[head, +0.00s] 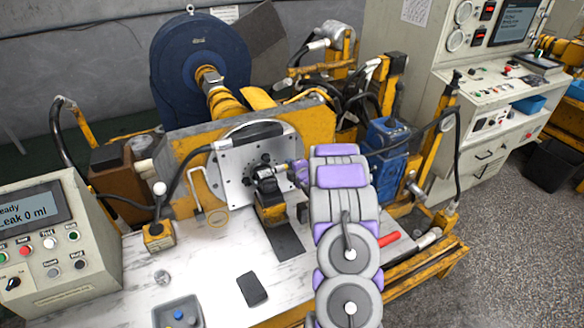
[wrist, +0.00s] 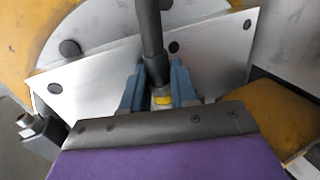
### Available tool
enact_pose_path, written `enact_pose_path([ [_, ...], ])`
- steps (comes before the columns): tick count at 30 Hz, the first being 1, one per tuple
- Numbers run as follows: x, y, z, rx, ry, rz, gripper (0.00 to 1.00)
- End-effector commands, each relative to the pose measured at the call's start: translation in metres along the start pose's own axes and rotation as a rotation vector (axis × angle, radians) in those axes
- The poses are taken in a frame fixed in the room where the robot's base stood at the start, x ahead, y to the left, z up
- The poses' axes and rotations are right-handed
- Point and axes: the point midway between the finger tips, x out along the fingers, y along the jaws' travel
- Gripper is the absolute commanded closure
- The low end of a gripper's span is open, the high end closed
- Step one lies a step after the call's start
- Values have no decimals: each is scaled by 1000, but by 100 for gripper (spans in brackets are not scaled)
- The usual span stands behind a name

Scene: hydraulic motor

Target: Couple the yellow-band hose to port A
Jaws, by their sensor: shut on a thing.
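My gripper (wrist: 160,90) has its two blue fingers closed around the metal end of the yellow-band hose (wrist: 151,38). The yellow band (wrist: 163,99) shows between the fingers, and the black hose runs up from them. In the head view my gripper (head: 290,168) is at the right side of the dark motor (head: 266,174), in front of the pale mounting plate (head: 232,172). The hose end is mostly hidden there by my arm. I cannot make out port A or its label, nor whether the hose end touches a port.
A silver fitting (wrist: 28,122) stands at the left in the wrist view. On the white bench (head: 215,270) are a grey tray (head: 178,311), a dark flat object (head: 252,289) and a yellow block (head: 157,236). The leak display console (head: 50,240) stands left.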

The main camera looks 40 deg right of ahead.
Motion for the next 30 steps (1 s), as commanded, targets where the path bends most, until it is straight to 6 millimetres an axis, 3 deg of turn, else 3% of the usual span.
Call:
enact_pose_path([
  [30, 0, 1, -10, 1, 1, 0, 100],
])
